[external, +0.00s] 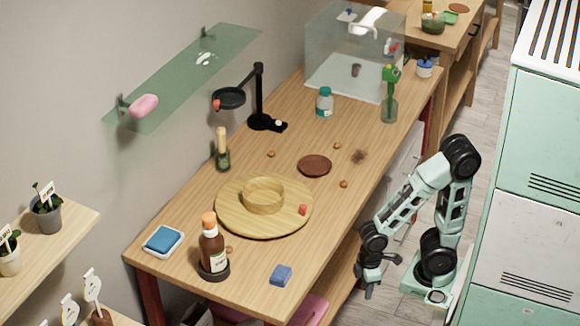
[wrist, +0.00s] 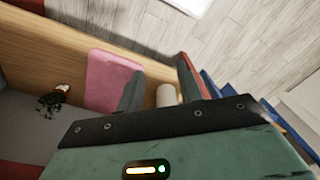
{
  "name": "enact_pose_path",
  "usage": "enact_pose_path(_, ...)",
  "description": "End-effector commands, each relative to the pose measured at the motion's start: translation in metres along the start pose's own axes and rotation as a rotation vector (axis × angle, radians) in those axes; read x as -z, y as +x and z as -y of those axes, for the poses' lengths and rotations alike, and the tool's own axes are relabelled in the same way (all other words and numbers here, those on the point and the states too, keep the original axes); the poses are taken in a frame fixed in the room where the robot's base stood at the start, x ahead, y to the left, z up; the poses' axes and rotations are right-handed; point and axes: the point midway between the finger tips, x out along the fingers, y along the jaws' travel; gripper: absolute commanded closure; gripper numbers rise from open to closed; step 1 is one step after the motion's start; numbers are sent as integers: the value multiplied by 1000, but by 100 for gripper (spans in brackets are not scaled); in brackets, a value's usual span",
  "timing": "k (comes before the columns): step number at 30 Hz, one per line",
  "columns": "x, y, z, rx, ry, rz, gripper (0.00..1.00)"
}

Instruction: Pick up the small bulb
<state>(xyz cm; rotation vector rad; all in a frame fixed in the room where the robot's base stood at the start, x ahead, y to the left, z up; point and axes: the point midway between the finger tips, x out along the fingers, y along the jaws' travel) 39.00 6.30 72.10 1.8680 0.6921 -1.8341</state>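Several small round brown things that look like bulbs lie on the wooden table: one near the back left (external: 271,154), one behind the dark red saucer (external: 337,146), one to its right (external: 344,184) and one beside the brown bottle (external: 229,249). I cannot tell which is the small bulb. My gripper (external: 374,279) hangs low off the table's right side, away from all of them. In the wrist view its two fingers (wrist: 160,88) are apart. A pale cylinder (wrist: 166,96) shows between them, apparently beyond them, and no bulb shows there.
A pink item (wrist: 108,80) lies on a lower shelf.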

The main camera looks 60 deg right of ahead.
Motion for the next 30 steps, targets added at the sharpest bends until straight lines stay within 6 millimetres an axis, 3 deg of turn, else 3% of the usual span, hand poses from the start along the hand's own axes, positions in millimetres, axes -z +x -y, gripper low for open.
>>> enact_pose_path(12,0,0,0,0,0,0,64)
enact_pose_path(14,0,0,0,0,0,0,52)
enact_pose_path(23,0,-2,0,0,0,0,52)
enact_pose_path(26,0,-16,1,0,0,0,52)
enact_pose_path(30,2,-56,2,0,0,0,52)
